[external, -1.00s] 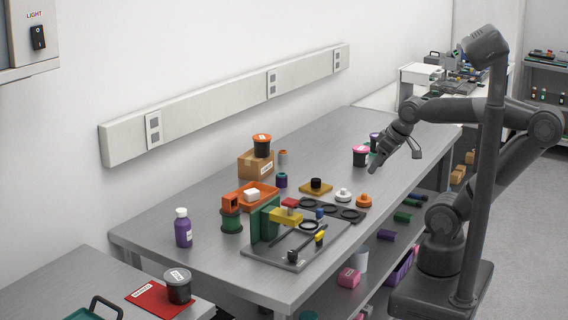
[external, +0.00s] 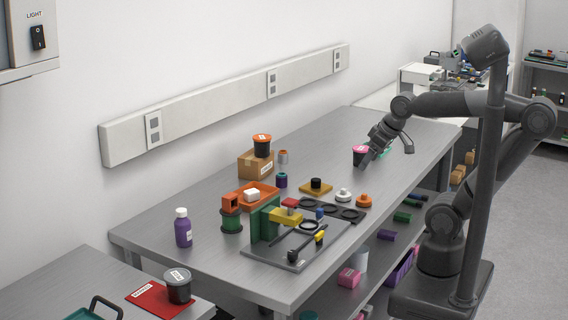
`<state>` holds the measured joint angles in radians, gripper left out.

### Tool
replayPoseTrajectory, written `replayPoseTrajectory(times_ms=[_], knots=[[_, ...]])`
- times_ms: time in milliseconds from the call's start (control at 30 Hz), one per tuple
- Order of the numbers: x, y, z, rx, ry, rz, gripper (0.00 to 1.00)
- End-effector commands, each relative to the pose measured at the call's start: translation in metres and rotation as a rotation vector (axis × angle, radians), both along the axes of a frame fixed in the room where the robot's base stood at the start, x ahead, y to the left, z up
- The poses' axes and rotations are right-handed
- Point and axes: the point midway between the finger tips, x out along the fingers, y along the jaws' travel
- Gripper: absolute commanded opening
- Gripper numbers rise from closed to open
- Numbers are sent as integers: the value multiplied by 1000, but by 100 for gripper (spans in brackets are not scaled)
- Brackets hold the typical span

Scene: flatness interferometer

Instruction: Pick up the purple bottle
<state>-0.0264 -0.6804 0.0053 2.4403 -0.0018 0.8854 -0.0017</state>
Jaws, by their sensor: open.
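The purple bottle (external: 183,232) stands upright near the left end of the steel bench (external: 150,236). It has a white cap and a pale label. My gripper (external: 364,164) is far from it, to the right and further along the bench, above the bench top. It points down and to the left, and its jaws are open with nothing seen between them. It partly covers a dark pot with a pink lid (external: 358,150) behind it.
Between gripper and bottle stand a green and yellow fixture on a grey plate (external: 262,252), an orange tray (external: 268,190), a green spool (external: 231,222) and a cardboard box (external: 252,168) carrying a dark jar (external: 262,149). Bare bench surrounds the bottle.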

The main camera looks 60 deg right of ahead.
Motion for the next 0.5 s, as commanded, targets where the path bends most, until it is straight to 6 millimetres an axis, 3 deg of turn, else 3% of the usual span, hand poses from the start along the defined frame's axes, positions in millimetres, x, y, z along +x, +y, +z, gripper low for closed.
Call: replayPoseTrajectory(times_ms=[233,500], knots=[[82,39,29,-14,-10,109,72],[172,101,40,-19,-26,230,72]])
